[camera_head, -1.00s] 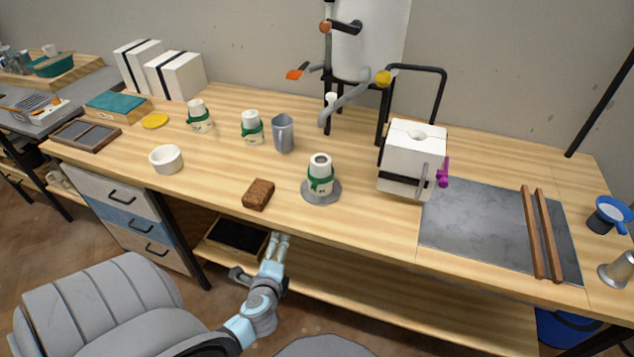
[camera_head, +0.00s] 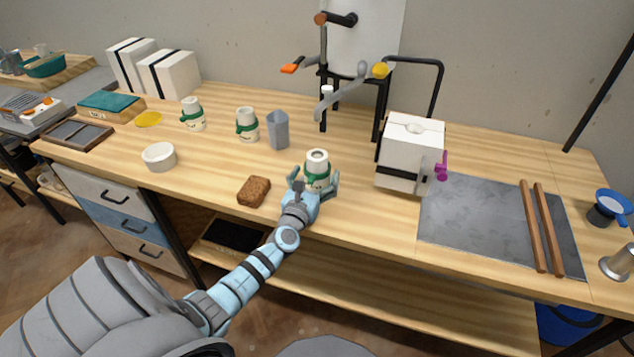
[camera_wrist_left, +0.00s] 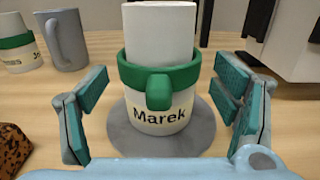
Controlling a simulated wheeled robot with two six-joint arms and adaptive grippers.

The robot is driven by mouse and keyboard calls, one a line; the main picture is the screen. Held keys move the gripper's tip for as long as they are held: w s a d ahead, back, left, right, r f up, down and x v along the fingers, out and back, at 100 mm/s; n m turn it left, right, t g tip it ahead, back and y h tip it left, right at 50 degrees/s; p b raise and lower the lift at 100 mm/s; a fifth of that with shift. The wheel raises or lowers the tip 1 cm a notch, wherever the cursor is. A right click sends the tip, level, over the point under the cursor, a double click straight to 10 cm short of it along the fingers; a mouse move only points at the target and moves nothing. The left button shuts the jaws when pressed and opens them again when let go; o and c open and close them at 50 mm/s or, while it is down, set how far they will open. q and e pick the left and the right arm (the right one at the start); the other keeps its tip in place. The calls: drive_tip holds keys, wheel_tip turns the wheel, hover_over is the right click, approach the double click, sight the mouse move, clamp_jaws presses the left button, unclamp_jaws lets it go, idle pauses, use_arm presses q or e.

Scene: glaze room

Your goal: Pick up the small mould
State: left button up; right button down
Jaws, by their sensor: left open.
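A cream cup with a green band and handle, lettered "Marek" (camera_wrist_left: 160,115), stands upright on a grey round disc (camera_wrist_left: 203,140); a white cylinder (camera_wrist_left: 160,35) rises from its top. A white block with a black strap and purple clamp (camera_head: 410,150) stands to the right. Which piece is the small mould I cannot tell for certain. My right gripper is not in view.
A brown speckled block (camera_head: 253,191) lies left of the gripper. A grey mug (camera_head: 278,130) and two more green-banded cups stand behind it, left. A white bowl (camera_head: 159,157) is farther left. A grey slab (camera_head: 465,220) with two wooden strips lies right.

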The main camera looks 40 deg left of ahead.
use_arm(q)
drive_tip(key=shift+x, duration=1)
drive_tip(key=c, duration=1.5)
drive_tip(key=shift+c, duration=0.2)
